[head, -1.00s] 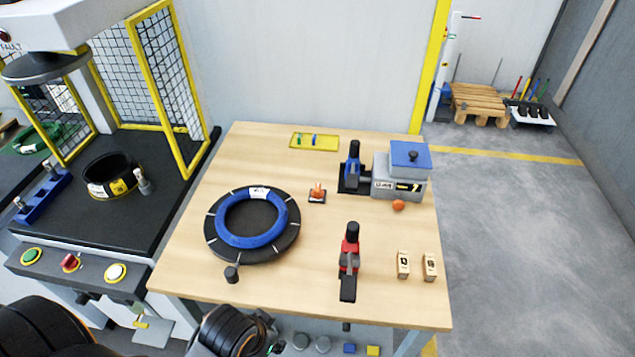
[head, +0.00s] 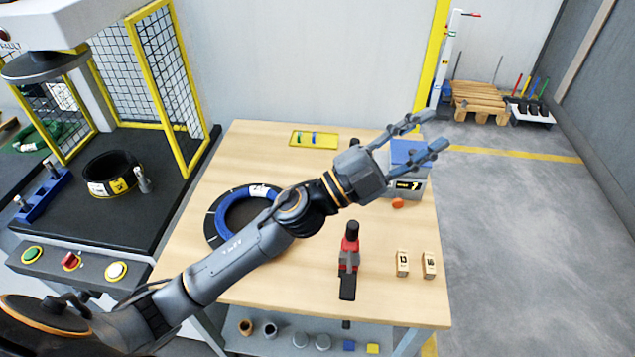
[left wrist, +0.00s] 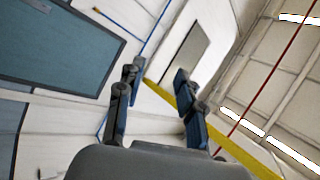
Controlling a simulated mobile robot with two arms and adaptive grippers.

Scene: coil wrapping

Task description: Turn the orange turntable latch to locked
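The black turntable (head: 211,222) lies on the table with a blue coil (head: 226,208) on it. My left arm covers its right part. The small orange latch is hidden behind my left arm. My left gripper (head: 432,132) is open and empty. It is up in front of the scale with the blue top, its fingers pointing to the upper right. In the left wrist view the gripper (left wrist: 158,75) has its fingers spread with only wall and ceiling beyond. My right gripper is not in view.
The scale (head: 409,187) and an orange ball (head: 397,203) are at the right. A yellow tray (head: 314,139) lies at the back.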

